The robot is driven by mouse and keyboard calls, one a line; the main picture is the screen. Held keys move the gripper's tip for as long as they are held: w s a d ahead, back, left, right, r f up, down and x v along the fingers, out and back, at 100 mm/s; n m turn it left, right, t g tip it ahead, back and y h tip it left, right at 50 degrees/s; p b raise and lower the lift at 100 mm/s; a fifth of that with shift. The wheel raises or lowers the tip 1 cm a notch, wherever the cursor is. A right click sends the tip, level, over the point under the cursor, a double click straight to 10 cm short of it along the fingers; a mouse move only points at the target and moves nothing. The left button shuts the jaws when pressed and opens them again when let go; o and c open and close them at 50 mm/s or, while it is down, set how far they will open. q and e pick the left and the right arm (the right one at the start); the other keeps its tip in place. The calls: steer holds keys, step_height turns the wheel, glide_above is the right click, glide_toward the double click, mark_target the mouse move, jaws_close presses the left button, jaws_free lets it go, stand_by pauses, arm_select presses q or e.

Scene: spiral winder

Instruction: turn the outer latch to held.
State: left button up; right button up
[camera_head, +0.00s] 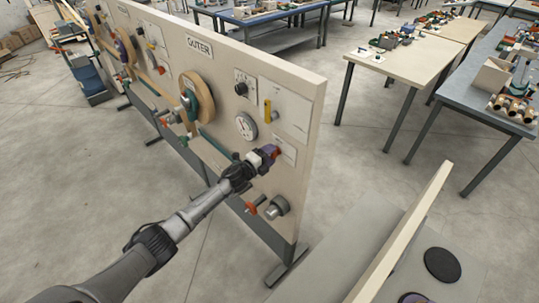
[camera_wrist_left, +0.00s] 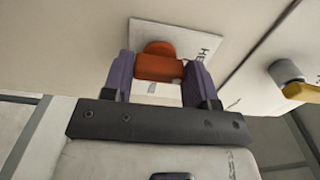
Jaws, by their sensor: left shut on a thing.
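The outer latch is an orange-red handle (camera_wrist_left: 158,66) on the upright cream panel (camera_head: 180,58), beside a white label plate (camera_wrist_left: 181,40) whose text is partly hidden and starts with "HE". My left gripper (camera_wrist_left: 160,74) has its two purple fingers on either side of the latch handle and is shut on it. In the head view my left gripper (camera_head: 268,154) reaches the panel near its right end, and its fingers hide most of the latch. The latch's exact turn angle is hard to tell. My right gripper is in neither view.
The panel sign (camera_head: 199,46) seems to read "OUTER". A yellow handle (camera_head: 268,112) is above my gripper, a round gauge (camera_head: 246,126) up and left. A small red handle (camera_head: 256,205) and a grey round fitting (camera_head: 278,207) are below. Open floor (camera_head: 390,185) lies right of the panel.

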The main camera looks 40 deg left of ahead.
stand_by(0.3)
arm_select(q)
steer(key=o, duration=0.9)
steer(key=shift+o, duration=0.2)
steer(key=s+a, duration=0.1)
steer(key=s, duration=1.2)
steer(key=shift+s+a, duration=0.35)
